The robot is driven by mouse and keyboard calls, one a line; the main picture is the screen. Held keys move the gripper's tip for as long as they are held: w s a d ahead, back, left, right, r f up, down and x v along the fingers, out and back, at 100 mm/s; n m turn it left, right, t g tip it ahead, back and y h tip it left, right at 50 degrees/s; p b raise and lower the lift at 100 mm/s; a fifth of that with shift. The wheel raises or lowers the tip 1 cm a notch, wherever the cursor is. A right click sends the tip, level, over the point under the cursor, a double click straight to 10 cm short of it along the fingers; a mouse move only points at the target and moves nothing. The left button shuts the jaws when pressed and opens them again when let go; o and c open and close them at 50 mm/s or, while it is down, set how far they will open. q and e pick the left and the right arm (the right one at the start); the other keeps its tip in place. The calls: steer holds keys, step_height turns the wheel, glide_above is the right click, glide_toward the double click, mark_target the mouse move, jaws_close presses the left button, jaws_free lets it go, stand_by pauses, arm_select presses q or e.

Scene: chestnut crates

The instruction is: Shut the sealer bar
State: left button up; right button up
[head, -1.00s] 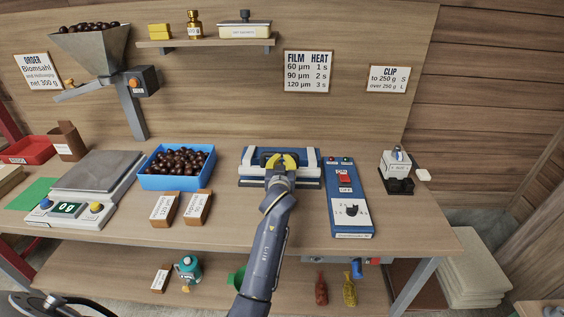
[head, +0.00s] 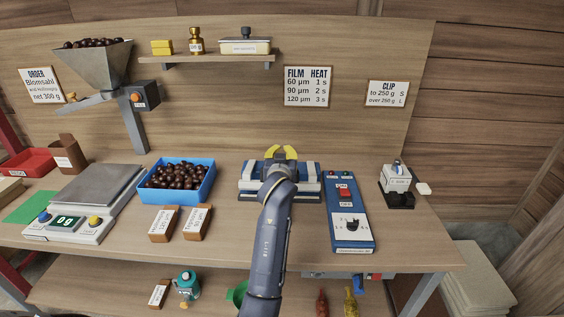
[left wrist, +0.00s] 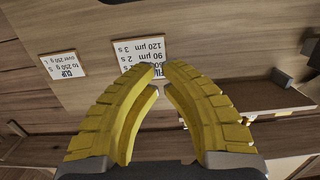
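The sealer (head: 310,182), blue with white and dark parts, sits at the back middle of the bench. My left arm covers its middle, so I cannot tell the exact angle of its bar. My left gripper (head: 281,151) shows its yellow fingertips above the sealer's back edge, against the wall. In the left wrist view the two curved fingers (left wrist: 160,72) arch together with only a narrow gap at the tips and nothing between them. That view shows the wall and signs beyond, not the sealer. My right gripper is not in view.
Right of the sealer lies a blue control panel (head: 349,225) with a red switch and knob, then a clipper (head: 396,178). To the left are a blue crate (head: 180,197) of chestnuts, two small labelled blocks and a scale (head: 69,222). A shelf (head: 207,63) hangs above.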

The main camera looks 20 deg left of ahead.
arm_select(q)
steer(key=shift+s+r, duration=0.15)
steer(key=shift+s, duration=0.1)
jaws_close()
steer(key=s+f, duration=0.1)
steer(key=s, duration=0.3)
steer(key=x, duration=0.2)
steer(key=f+x, duration=0.1)
steer(key=x, duration=0.2)
steer(key=f+x, duration=0.1)
steer(key=x, duration=0.2)
steer(key=shift+w, duration=0.2)
steer(key=shift+s+d+f, duration=0.1)
steer(key=shift+s+f, duration=0.1)
steer(key=shift+f, duration=0.25)
steer(key=shift+s+d+f, duration=0.1)
steer(key=shift+s+f, duration=0.05)
steer(key=shift+f, duration=0.3)
